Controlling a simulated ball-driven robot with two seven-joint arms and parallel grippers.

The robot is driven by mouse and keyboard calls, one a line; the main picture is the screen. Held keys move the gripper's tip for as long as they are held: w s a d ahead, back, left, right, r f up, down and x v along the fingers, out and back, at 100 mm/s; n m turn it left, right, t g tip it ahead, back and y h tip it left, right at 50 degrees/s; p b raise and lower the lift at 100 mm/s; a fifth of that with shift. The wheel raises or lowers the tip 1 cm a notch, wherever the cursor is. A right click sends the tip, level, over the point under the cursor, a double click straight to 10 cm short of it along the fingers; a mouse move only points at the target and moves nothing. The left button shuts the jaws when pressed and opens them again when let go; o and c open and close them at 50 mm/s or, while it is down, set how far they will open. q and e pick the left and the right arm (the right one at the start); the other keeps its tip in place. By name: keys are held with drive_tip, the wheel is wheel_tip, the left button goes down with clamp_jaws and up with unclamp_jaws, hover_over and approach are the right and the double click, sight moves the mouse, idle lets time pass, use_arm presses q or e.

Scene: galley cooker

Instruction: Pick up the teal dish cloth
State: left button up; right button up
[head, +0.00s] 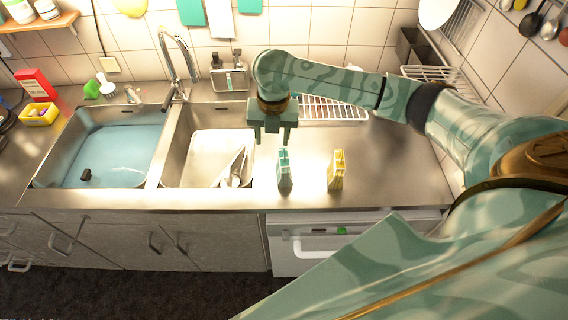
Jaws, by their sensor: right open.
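The teal dish cloth (284,170) stands as a narrow, upright folded piece on the steel counter, just right of the right-hand sink basin. A similar yellow cloth (336,170) stands to its right, with bare counter between them. My right gripper (272,138) is open and empty, pointing down. In the picture its fingertips are just above and slightly left of the teal cloth's top; the exact gap in depth is hard to judge. My left gripper is out of view.
The right basin holds a white tub (207,150) with utensils, left of the cloth. The left basin (112,150) holds bluish water. A wire rack (330,110) lies behind the gripper. The counter's front edge (310,208) is close to the cloths; free counter lies to the right.

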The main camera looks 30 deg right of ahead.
sight(284, 161)
drive_tip(key=d+r+n, duration=0.1)
drive_tip(key=d+r, duration=0.2)
drive_tip(key=shift+g, duration=0.4)
wheel_tip(284, 161, down, 10)
drive_tip(key=shift+w+r+b, duration=0.1)
drive_tip(key=shift+r+b, duration=0.15)
drive_tip(key=shift+b, duration=1)
drive_tip(key=f, duration=0.4)
drive_tip(key=f+b, duration=0.1)
drive_tip(key=f, duration=0.1)
drive_tip(key=shift+s+d, duration=0.1)
drive_tip(key=shift+s, duration=0.2)
drive_tip(key=c, duration=1.1)
